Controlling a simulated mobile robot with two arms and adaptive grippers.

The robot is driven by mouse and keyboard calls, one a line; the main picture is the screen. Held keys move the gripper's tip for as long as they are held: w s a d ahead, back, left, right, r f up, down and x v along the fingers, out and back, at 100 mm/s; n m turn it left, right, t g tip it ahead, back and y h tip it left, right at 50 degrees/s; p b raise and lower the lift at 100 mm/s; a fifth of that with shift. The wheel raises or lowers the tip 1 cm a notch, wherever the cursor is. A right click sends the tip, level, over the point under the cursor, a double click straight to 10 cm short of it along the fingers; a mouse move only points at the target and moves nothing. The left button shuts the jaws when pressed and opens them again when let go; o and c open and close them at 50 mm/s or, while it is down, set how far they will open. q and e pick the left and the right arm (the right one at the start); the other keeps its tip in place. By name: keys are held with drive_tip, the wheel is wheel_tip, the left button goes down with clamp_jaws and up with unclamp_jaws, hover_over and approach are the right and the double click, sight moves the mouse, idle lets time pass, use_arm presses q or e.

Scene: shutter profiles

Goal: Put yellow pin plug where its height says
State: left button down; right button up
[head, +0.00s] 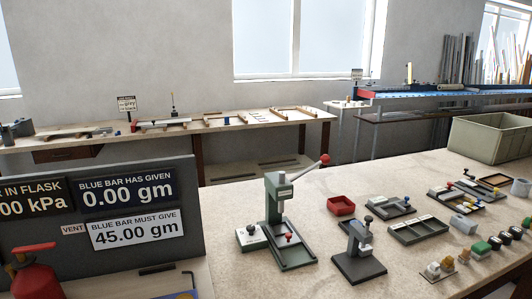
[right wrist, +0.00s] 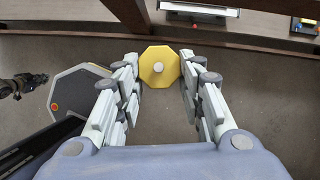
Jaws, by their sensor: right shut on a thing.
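The yellow pin plug (right wrist: 159,66) is an eight-sided yellow piece with a pale round pin in its middle. My right gripper (right wrist: 160,72) is shut on it, one finger on each side, in the right wrist view. It is held over the dark floor, with a wooden edge beyond it. Its height cannot be read from this straight-on view. Neither gripper shows in the head view.
On the right bench stand a green press (head: 278,215), a small dark stand (head: 360,255), a red bin (head: 341,205), grey trays (head: 418,231), several small knobbed blocks (head: 447,263) and a large crate (head: 490,139). A display panel (head: 100,225) stands at left.

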drive_tip(key=shift+s+a+f+n+y, duration=0.2)
drive_tip(key=shift+a+n, duration=0.15)
drive_tip(key=shift+n, duration=0.2)
drive_tip(key=shift+s+a+f+n+y, duration=0.1)
drive_tip(key=shift+a+n+y, duration=0.15)
drive_tip(key=shift+n, duration=0.3)
drive_tip(key=a+r+n+g+h, duration=0.1)
drive_tip(key=a+n+g, duration=0.3)
drive_tip(key=n, duration=1)
drive_tip(key=a+r+n+g+h, duration=0.1)
drive_tip(key=a+n+g, duration=0.3)
drive_tip(key=a+n, duration=0.4)
drive_tip(key=n+h, duration=0.1)
drive_tip(key=n, duration=0.5)
drive_tip(key=shift+s+a+r, duration=0.15)
drive_tip(key=shift+a+r, duration=0.1)
drive_tip(key=shift+r, duration=0.15)
drive_tip(key=shift+d, duration=0.1)
